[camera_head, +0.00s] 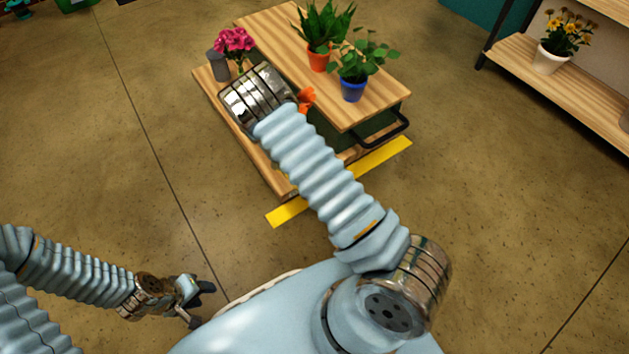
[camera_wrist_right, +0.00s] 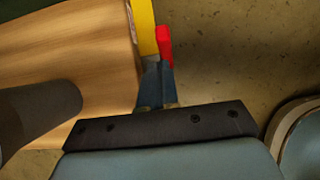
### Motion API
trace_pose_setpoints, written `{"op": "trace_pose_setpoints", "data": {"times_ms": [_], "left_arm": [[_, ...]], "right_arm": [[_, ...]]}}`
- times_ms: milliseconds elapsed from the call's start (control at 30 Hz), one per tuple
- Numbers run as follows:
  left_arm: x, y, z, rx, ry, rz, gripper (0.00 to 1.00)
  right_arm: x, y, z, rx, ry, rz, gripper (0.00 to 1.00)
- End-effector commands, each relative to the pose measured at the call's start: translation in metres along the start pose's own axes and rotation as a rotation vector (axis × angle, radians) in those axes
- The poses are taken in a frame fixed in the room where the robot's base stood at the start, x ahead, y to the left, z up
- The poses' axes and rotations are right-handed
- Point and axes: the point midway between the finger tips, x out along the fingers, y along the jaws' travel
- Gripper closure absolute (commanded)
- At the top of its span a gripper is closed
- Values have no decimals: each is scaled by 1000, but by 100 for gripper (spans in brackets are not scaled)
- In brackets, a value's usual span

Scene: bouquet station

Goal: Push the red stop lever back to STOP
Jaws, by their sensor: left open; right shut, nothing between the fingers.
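The red stop lever (camera_wrist_right: 165,46) shows in the right wrist view as a short red piece beside a yellow bar (camera_wrist_right: 143,27), at the edge of a wooden board. My right gripper (camera_wrist_right: 157,72) is shut and empty. Its fingertips are right at the lower end of the red piece; I cannot tell whether they touch it. In the head view my right arm reaches over the wooden cart (camera_head: 375,98) and hides the lever and the right fingers. My left gripper (camera_head: 196,296) is open and empty at the lower left, over the floor.
A plant in an orange pot (camera_head: 318,59) and one in a blue pot (camera_head: 352,89) stand on the cart top. Pink flowers (camera_head: 235,41) and a grey cylinder (camera_head: 217,66) stand at its left. A yellow floor strip (camera_head: 285,214) lies in front. A shelf stands right.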

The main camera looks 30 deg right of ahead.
Motion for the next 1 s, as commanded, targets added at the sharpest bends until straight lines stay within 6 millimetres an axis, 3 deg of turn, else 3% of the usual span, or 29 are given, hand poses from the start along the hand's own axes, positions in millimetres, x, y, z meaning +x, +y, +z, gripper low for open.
{"op": "trace_pose_setpoints", "data": {"times_ms": [200,400,600,1000], "left_arm": [[-12,3,-1,0,3,-2,54],[-17,4,-1,-1,5,-4,54],[-19,5,-1,-2,6,-5,54],[-19,5,-1,-2,6,-5,54]], "right_arm": [[-53,3,2,2,3,4,100],[-89,2,5,2,3,4,100],[-103,2,6,0,2,1,100],[-105,2,6,0,1,1,100]]}}
